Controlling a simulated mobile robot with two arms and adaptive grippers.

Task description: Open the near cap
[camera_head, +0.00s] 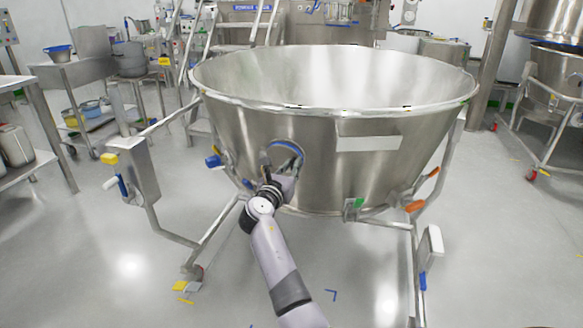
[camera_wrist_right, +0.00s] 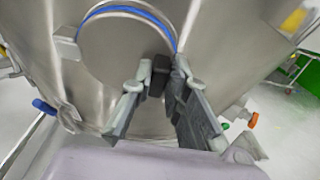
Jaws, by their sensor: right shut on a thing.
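The near cap (camera_head: 287,152) is a round steel disc with a blue ring around it, on the lower front wall of the large steel bowl (camera_head: 325,125). In the right wrist view the cap (camera_wrist_right: 118,45) fills the top middle, with the blue seal along its upper edge. My right gripper (camera_head: 274,172) is at the cap and hides much of it in the head view. In the wrist view its two fingers (camera_wrist_right: 157,82) are shut on a small dark handle (camera_wrist_right: 160,70) at the cap's right edge. The cap lies flat against the bowl wall, as far as I can tell. My left gripper is out of view.
The bowl stands on a tubular frame with casters. Blue (camera_head: 213,161) and orange (camera_head: 415,206) handles stick out beside the bowl. The floor in front is mostly clear.

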